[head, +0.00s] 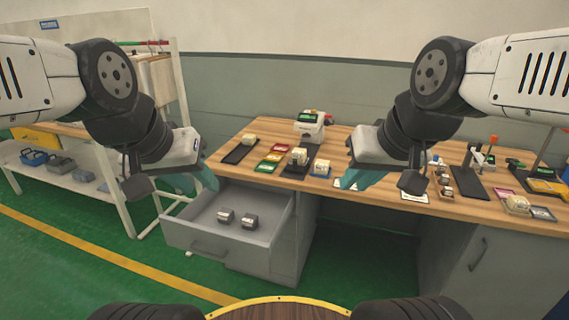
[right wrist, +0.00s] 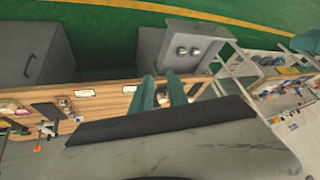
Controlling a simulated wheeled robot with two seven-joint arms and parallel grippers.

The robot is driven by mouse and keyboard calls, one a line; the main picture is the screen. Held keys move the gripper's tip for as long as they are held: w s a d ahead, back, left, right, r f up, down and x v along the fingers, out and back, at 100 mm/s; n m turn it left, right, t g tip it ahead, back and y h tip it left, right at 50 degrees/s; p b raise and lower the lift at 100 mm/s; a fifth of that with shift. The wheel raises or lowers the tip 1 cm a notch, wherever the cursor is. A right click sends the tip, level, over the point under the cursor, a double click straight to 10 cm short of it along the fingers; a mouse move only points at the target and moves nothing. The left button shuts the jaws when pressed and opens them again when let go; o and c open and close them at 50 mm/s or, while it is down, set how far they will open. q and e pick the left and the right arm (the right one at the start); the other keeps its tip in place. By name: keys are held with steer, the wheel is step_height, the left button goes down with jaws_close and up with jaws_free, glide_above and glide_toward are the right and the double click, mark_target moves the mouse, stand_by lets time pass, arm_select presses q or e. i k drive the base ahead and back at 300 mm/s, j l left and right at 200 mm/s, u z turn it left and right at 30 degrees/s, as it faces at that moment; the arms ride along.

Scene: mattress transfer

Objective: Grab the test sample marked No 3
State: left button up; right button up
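Several small pale blocks that may be test samples sit on the wooden bench: one on a black tray (head: 236,156), a stacked group (head: 298,157) on a black base, and one on a blue piece (head: 322,168). No number can be read, so I cannot tell which is No 3. My left gripper (head: 194,179) is open and empty above the drawer's back. My right gripper (head: 358,178) is open and empty over the bench's front edge; its fingers (right wrist: 163,90) show apart in the right wrist view.
Red, yellow and green trays (head: 270,157) lie mid-bench. A white device (head: 310,124) stands behind them. More small parts and a black stand (head: 474,172) are to the right. A white shelf rack (head: 100,192) stands left. The green floor before the drawer is clear.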

mark_target(300, 154)
steer(key=i+l+u, duration=0.2)
steer(key=u, duration=0.6)
steer(key=i+l+u, duration=0.15)
steer(key=l, duration=0.25)
steer(key=i+l+u, duration=0.2)
steer(key=l, duration=0.2)
steer(key=i+l+u, duration=0.15)
steer(key=l, duration=0.6)
steer(key=i+l, duration=0.1)
steer(key=l, duration=0.25)
